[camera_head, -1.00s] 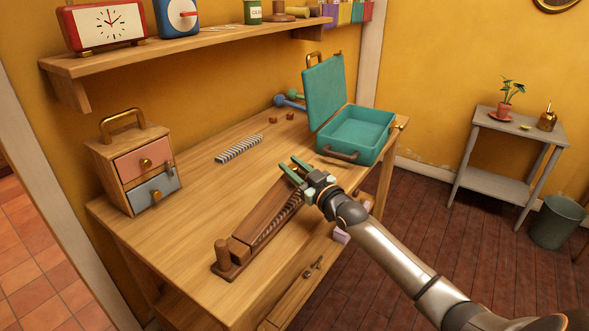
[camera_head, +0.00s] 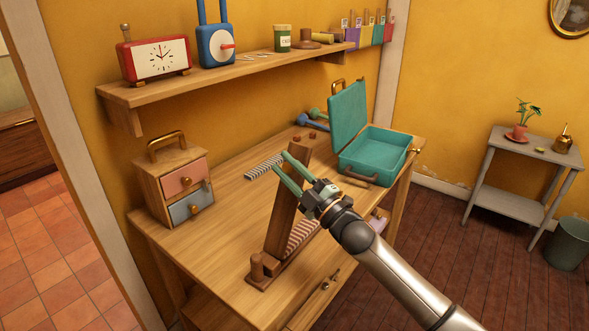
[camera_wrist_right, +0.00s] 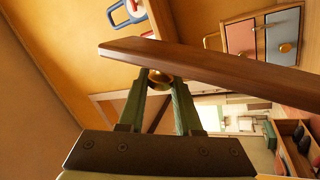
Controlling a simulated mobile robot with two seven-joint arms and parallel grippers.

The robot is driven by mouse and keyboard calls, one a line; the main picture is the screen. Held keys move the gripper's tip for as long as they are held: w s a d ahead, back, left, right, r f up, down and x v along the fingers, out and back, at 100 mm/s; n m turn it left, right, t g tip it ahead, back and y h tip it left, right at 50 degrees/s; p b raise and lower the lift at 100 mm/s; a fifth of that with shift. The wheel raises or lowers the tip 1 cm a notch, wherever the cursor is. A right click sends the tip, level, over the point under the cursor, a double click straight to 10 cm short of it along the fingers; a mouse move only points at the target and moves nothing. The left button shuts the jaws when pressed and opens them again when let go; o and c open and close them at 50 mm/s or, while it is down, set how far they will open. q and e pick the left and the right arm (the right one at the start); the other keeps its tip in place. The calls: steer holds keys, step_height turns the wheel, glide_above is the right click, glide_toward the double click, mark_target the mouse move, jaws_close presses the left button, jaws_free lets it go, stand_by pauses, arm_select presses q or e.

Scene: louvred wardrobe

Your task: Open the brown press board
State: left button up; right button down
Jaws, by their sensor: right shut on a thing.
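The brown press board stands open on the wooden desk in the head view. Its upper board (camera_head: 283,205) is tilted up steeply from the near-left end, beside a short wooden post (camera_head: 257,268). The lower board with its striped ridged face (camera_head: 302,234) lies on the desk. My right gripper (camera_head: 286,164) is at the raised end of the upper board. In the right wrist view, its green fingers close around a small brass knob (camera_wrist_right: 160,77) on the upper board's edge (camera_wrist_right: 215,75). My left gripper is not in view.
A small drawer box (camera_head: 176,186) stands left of the board. An open teal case (camera_head: 376,160) stands behind and to the right. A grey striped strip (camera_head: 264,167) lies behind the board. A shelf (camera_head: 225,68) hangs on the wall above the desk (camera_head: 225,240).

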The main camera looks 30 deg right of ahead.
steer(key=s+a+r+n+y, duration=0.1)
steer(key=s+a+n+y, duration=0.1)
steer(key=a+n, duration=0.2)
steer(key=shift+s+a+n, duration=0.3)
steer(key=shift+a, duration=0.4)
steer(key=c, duration=0.6)
jaws_free()
steer(key=b+v, duration=0.1)
steer(key=v, duration=1.1)
steer(key=shift+s+d+b, duration=0.2)
steer(key=shift+d+b, duration=0.05)
steer(key=shift+b, duration=0.15)
